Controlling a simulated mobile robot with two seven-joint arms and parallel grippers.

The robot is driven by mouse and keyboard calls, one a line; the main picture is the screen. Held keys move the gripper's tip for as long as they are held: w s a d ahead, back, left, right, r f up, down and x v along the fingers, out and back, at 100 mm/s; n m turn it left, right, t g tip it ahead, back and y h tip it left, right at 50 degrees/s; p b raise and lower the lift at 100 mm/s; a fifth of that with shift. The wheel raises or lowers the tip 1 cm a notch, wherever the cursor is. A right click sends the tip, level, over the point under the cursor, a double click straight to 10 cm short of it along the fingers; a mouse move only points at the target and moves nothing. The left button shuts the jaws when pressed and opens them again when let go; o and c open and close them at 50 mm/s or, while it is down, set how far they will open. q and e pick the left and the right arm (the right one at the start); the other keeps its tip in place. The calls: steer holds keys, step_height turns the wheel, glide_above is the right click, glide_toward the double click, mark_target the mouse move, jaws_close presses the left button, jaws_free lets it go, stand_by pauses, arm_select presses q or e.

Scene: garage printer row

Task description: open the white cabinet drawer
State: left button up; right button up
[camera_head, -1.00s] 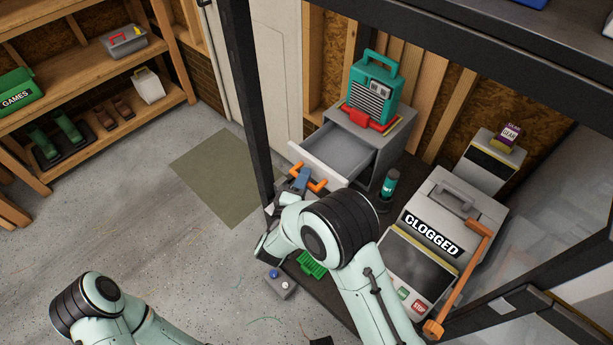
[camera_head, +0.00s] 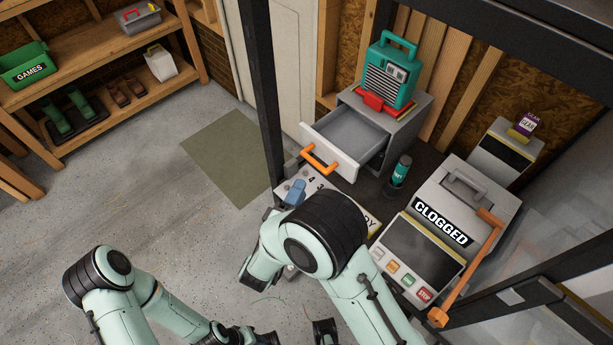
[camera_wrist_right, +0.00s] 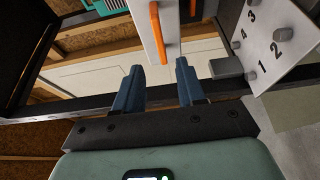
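The white cabinet (camera_head: 398,130) stands at the back of the bench with its drawer (camera_head: 345,140) pulled out. The drawer's interior looks empty. Its orange handle (camera_head: 320,158) is on the front panel and also shows in the right wrist view (camera_wrist_right: 160,33). My right gripper (camera_head: 294,193) is just in front of and below the handle, apart from it. In the right wrist view its two blue fingers (camera_wrist_right: 158,84) are spread with nothing between them, and the handle lies beyond their tips. My left arm is low in the head view; its gripper's fingers are not clearly visible.
A teal radio (camera_head: 392,75) sits on the cabinet. A teal can (camera_head: 402,166) stands beside the drawer. A "CLOGGED" printer (camera_head: 420,248) with an orange lever is at right. A numbered panel (camera_wrist_right: 281,42) lies near my right fingers. A dark post (camera_head: 262,100) rises left of the drawer.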

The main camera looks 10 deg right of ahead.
steer(key=v, duration=0.2)
steer(key=shift+s+a, duration=0.2)
steer(key=shift+s, duration=0.05)
arm_select(q)
steer(key=shift+s, duration=0.1)
stand_by(0.4)
